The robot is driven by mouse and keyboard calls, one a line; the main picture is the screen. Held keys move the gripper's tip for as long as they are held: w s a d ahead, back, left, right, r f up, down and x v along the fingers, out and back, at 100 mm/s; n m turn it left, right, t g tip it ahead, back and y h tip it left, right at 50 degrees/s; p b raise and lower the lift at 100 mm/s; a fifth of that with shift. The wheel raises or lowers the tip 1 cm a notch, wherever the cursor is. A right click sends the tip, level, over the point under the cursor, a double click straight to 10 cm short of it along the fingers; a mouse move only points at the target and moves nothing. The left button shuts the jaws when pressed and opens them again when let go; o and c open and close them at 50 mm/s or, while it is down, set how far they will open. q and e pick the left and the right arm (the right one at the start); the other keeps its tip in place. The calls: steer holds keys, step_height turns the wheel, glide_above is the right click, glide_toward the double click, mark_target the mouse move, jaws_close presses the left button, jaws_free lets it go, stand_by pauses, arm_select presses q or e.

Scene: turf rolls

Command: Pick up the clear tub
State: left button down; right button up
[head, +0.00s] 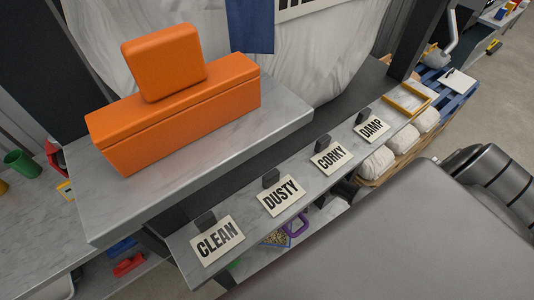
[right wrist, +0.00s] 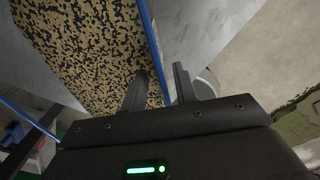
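I cannot make out a clear tub for certain in either view. In the head view, a pale curved rim (head: 60,287) is cut off at the bottom left corner, and I cannot tell what it belongs to. My right gripper (right wrist: 160,82) shows in the right wrist view with its two dark fingers apart and nothing seen gripped. A blue-edged panel or tray with speckled tan and black filling (right wrist: 85,45) lies beyond the fingers; its blue edge runs behind the gap between them. My left gripper is in neither view.
An orange box (head: 180,110) with an orange block on top stands on a grey ledge (head: 115,205). Signs CLEAN (head: 217,240), DUSTY (head: 281,195), CORKY (head: 329,157) and DAMP (head: 371,128) line the lower shelf. White sacks (head: 377,163) and a purple handle (head: 295,226) are nearby.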

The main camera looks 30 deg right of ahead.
step_height(320, 180, down, 2)
jaws_close()
stand_by(0.3)
steer(key=shift+w+r, duration=0.1)
stand_by(1.2)
